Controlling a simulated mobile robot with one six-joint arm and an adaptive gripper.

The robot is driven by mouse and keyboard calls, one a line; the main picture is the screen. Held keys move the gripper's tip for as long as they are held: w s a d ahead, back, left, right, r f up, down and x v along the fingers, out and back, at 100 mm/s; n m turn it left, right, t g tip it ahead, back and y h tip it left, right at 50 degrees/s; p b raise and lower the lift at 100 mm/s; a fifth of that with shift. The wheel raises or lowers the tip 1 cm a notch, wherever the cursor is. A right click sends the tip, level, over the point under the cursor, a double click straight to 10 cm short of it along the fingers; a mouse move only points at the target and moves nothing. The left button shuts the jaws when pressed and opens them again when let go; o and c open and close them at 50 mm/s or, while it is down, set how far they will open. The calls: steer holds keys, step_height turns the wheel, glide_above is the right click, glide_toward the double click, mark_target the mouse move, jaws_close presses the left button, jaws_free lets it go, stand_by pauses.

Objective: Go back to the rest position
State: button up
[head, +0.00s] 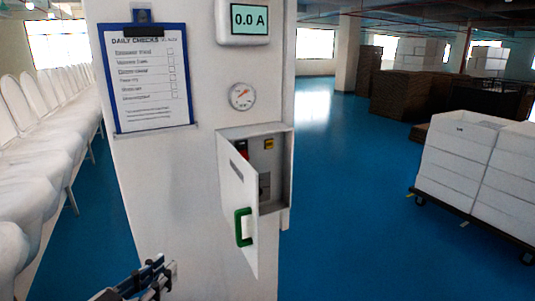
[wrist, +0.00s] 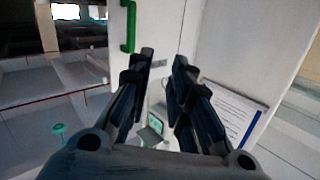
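My gripper (head: 163,272) is at the bottom of the head view, left of and below the small wall cabinet, apart from it. In the wrist view its two dark fingers (wrist: 160,72) stand apart with nothing between them, so it is open and empty. The cabinet (head: 285,170) is on a white pillar. Its door (head: 238,205) stands open towards me, with a green handle (head: 243,227) on it. The green handle also shows at the top of the wrist view (wrist: 129,26). Inside the cabinet are a red part and a yellow part (head: 269,144), too small to make out.
The pillar (head: 200,220) carries a clipboard (head: 149,78), a round gauge (head: 242,96) and a display (head: 248,18) reading 0.0 A. A cart of white boxes (head: 475,165) stands at right. Blue floor (head: 350,220) is clear between.

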steer(key=w+d+r+n+y+b, duration=0.2)
steer(key=w+d+r+n+y, duration=0.1)
steer(key=w+d+r+y, duration=0.55)
steer(key=s+d+f+n+g+h+b, duration=0.1)
steer(key=s+d+f+g, duration=0.4)
steer(key=s+d, duration=0.8)
steer(key=s+d+f+n+g+h+b, duration=0.1)
steer(key=s+d+f+g+b, duration=0.1)
steer(key=s+d+f+g, duration=0.4)
steer(key=s+d+f, duration=0.4)
steer(key=s+d, duration=0.4)
steer(key=shift+s+d+f+n, duration=0.15)
steer(key=shift+d+f+n, duration=0.15)
steer(key=shift+n, duration=0.1)
